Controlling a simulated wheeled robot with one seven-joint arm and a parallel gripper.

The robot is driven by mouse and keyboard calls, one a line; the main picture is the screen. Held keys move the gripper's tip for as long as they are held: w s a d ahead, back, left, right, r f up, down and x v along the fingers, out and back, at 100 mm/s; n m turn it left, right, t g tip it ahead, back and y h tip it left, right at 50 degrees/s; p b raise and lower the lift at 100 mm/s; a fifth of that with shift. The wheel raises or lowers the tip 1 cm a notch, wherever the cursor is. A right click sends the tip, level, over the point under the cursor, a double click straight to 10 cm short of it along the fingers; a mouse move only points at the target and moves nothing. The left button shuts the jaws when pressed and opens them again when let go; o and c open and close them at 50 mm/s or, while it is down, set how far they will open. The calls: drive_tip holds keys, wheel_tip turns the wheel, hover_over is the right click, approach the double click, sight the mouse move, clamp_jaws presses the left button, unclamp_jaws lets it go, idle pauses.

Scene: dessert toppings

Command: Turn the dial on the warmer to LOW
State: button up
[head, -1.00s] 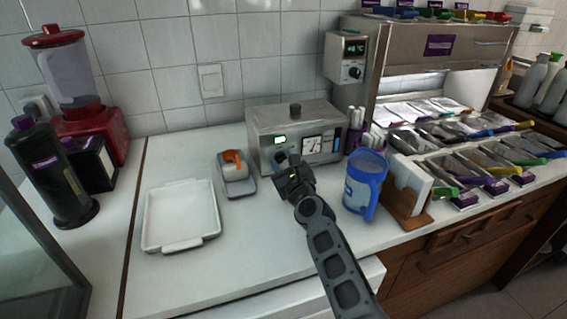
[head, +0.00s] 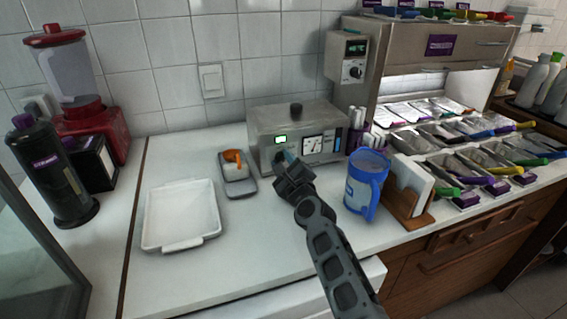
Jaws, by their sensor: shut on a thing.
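The warmer (head: 303,118) is a steel box on the counter against the tiled wall. It has a black knob on its lid, a lit green display (head: 281,140) and a white gauge (head: 312,144) on its front. My gripper (head: 284,164) is at the lower left of this front, below the green display. It is shut on the dial there, which is mostly hidden by the gripper. The dial's pointer and any LOW mark cannot be read.
A blue jug (head: 364,184) and a wooden napkin holder (head: 410,190) stand close to the right of my arm. An orange-handled item sits on a small grey tray (head: 240,190) to the left. A white tray (head: 181,215) lies farther left. The counter in front is clear.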

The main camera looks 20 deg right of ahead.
drive_tip(key=o, duration=1)
drive_tip(key=shift+o, duration=0.2)
drive_tip(key=s+p, duration=0.3)
drive_tip(key=s, duration=0.3)
drive_tip(key=shift+s, duration=0.9)
drive_tip(key=shift+f, duration=0.1)
